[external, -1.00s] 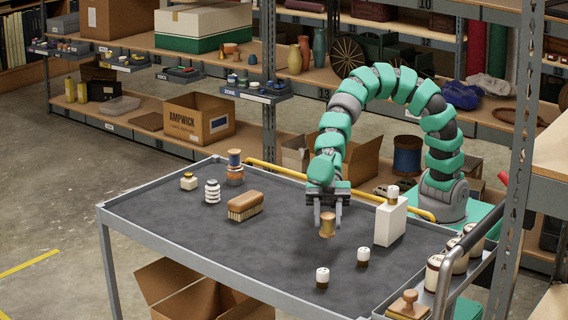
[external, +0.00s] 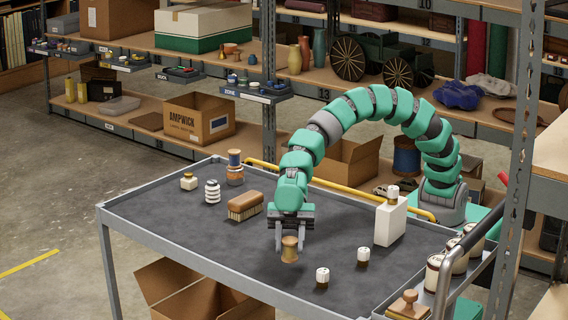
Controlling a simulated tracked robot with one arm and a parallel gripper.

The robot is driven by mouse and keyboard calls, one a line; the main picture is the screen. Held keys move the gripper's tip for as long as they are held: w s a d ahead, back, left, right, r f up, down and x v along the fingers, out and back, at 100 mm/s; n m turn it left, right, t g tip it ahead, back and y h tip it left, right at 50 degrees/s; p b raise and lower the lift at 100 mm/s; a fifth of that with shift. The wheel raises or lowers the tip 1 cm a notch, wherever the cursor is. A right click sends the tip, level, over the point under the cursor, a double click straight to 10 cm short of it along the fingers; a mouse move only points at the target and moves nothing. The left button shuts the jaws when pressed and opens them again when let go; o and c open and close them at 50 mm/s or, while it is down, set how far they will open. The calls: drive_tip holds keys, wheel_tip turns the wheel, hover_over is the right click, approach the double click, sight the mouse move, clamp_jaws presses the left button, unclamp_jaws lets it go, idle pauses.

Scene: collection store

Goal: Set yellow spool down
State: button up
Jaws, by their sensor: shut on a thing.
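A spool with a tan, yellowish-brown body (external: 289,250) is between the fingers of my gripper (external: 290,240), over the middle front of the dark tray-topped cart (external: 330,200). My gripper points down and is shut on the spool. The spool is upright; I cannot tell whether its base touches the cart top or hangs just above it.
A wooden brush (external: 245,205) lies left of my gripper.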

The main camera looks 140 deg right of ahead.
sight(289, 257)
drive_tip(key=shift+w+f, duration=0.25)
drive_tip(key=shift+w, duration=0.1)
wheel_tip(289, 257, down, 3)
drive_tip(key=shift+f+b, duration=0.15)
drive_tip(key=shift+b, duration=0.55)
drive_tip(key=o, duration=1)
drive_tip(key=shift+s, duration=0.1)
drive_tip(key=p+v, duration=0.2)
drive_tip(key=v, duration=1)
